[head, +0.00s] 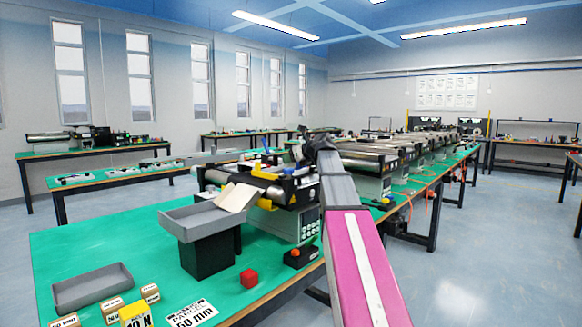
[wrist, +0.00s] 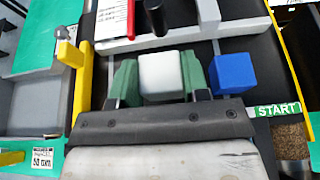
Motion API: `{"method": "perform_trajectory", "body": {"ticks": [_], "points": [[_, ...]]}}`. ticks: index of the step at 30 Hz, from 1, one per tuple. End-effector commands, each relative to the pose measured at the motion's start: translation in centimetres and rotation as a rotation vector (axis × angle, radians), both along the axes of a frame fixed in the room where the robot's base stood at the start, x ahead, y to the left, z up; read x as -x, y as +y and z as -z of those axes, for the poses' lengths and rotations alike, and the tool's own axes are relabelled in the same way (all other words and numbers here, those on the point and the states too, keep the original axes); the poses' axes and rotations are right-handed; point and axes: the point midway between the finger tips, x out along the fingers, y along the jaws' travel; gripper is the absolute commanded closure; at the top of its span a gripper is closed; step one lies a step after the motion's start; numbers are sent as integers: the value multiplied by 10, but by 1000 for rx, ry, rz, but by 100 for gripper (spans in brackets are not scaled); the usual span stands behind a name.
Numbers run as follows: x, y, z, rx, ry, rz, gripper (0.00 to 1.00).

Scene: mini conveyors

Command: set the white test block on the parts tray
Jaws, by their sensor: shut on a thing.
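The white test block (wrist: 161,75) is between the green fingers of my gripper (wrist: 160,82) in the wrist view, with a finger against each side. It is over the dark conveyor belt; I cannot tell if it touches the belt. In the head view my arm reaches over the near conveyor, and the block and fingertips cannot be made out. Two grey trays show there: one (head: 190,232) raised on a black stand left of the conveyor, one (head: 75,299) flat on the green table. I cannot tell which is the parts tray. Both look empty.
A blue block (wrist: 234,74) is just right of my gripper. A yellow guide (wrist: 80,95) borders the belt's left side. A tan board (head: 237,197) leans by the raised tray.

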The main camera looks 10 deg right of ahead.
Motion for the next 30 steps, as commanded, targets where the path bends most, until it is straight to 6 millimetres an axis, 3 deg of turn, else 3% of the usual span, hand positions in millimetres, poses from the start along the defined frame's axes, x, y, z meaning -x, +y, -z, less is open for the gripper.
{"method": "perform_trajectory", "body": {"ticks": [6,17,18,20,30], "points": [[1,0,28,0,1,0,82],[0,1,31,0,1,0,82],[0,0,32,0,1,0,55],[0,0,32,1,1,0,35],[0,0,30,1,1,0,32]]}}
